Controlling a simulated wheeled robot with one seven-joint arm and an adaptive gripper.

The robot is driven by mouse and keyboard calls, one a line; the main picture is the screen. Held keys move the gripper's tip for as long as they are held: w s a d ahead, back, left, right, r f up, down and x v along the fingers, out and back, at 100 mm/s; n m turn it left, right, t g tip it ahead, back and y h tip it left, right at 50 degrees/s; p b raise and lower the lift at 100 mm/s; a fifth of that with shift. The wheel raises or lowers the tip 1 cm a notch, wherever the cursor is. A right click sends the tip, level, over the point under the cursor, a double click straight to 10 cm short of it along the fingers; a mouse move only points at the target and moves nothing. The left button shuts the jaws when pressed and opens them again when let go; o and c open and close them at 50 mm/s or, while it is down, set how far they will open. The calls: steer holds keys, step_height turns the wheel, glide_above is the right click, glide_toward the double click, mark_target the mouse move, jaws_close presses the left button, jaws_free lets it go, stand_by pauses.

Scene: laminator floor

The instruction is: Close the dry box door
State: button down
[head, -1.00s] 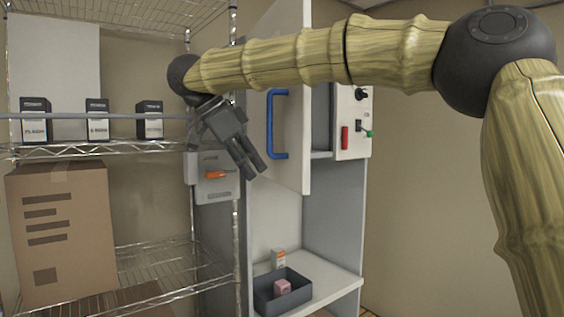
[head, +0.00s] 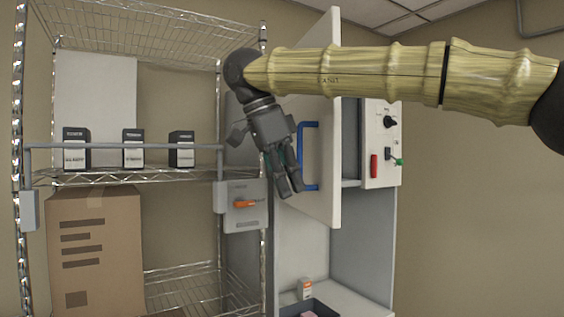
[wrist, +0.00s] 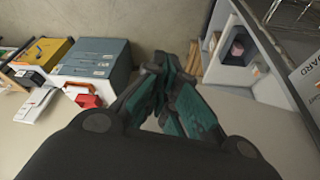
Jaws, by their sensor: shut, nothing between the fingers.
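The dry box door (head: 324,120) is a white panel that stands open, swung out from the white cabinet, in the head view. Its blue handle (head: 312,130) is a vertical bar on the panel's left face. My gripper (head: 289,190) hangs with its fingers pointing down, just left of the handle's lower part in the picture. It is shut and empty. Whether the fingers touch the handle or door cannot be told. In the wrist view the closed fingers (wrist: 178,105) are in the middle; the handle is not clearly seen there.
A wire shelf (head: 150,178) with several small black-and-white boxes and a cardboard box (head: 98,240) stands left. A grey switch box (head: 245,207) with an orange lever is close below-left of my gripper. A control panel (head: 382,143) is right of the door. Open wall lies farther right.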

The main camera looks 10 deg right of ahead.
steer(key=shift+w+d+f+p, duration=0.1)
steer(key=shift+d+f+p, duration=0.3)
steer(key=shift+d, duration=0.45)
steer(key=shift+w+d+f+p, duration=0.1)
steer(key=shift+d+f+p, duration=0.35)
steer(key=shift+d, duration=0.35)
steer(key=shift+d+f+p, duration=0.35)
steer(key=shift+d+f, duration=0.05)
steer(key=shift+d, duration=0.45)
